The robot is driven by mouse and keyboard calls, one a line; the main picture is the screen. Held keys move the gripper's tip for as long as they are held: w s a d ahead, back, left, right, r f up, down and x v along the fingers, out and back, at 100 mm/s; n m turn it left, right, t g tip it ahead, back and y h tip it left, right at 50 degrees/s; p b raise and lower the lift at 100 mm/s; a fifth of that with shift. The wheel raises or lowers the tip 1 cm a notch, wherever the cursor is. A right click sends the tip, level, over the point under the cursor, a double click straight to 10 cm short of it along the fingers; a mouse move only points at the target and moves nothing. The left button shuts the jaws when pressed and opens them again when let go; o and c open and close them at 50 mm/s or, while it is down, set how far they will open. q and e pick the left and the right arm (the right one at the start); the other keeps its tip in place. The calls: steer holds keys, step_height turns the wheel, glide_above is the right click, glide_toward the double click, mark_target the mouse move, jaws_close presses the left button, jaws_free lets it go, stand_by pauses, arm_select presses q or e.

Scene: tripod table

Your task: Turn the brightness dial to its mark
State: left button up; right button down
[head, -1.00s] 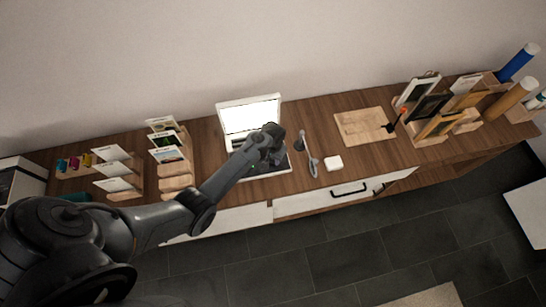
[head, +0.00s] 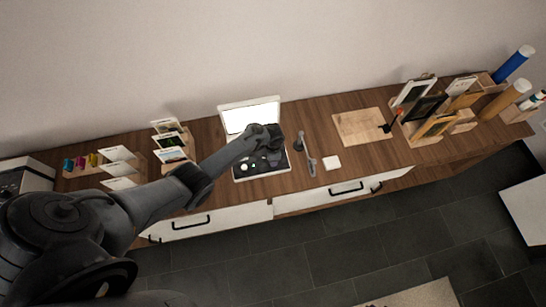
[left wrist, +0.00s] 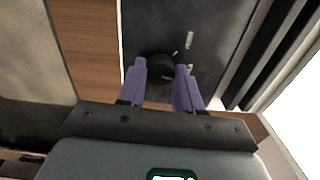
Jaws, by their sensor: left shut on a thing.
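The control device stands on the desk with a bright upright screen (head: 250,117) and a dark panel (head: 281,172) with several knobs in front of it. My left gripper (head: 274,146) is over the panel's right part and hides some of it. In the left wrist view, the purple fingers of my left gripper (left wrist: 162,80) are on both sides of a round black dial (left wrist: 158,66) and shut on it. A pale mark (left wrist: 188,40) lies on the dark panel beyond the dial. I cannot read any label. My right gripper is not in view.
A wooden board (head: 360,126) and frames in racks (head: 428,107) stand farther right. Card holders (head: 170,140) stand to the left. Drawers with black handles run along the desk's front.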

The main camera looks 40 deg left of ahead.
arm_select(q)
steer(key=m, duration=0.3)
steer(key=shift+a+m, duration=0.1)
steer(key=shift+m, duration=0.3)
steer(key=m+b, duration=0.1)
steer(key=m, duration=0.3)
steer(key=shift+m, duration=0.3)
steer(key=o, duration=1)
steer(key=shift+o, duration=0.2)
steer(key=shift+r, duration=0.1)
step_height(320, 180, up, 11)
steer(key=p, duration=0.4)
steer(key=shift+f, duration=0.2)
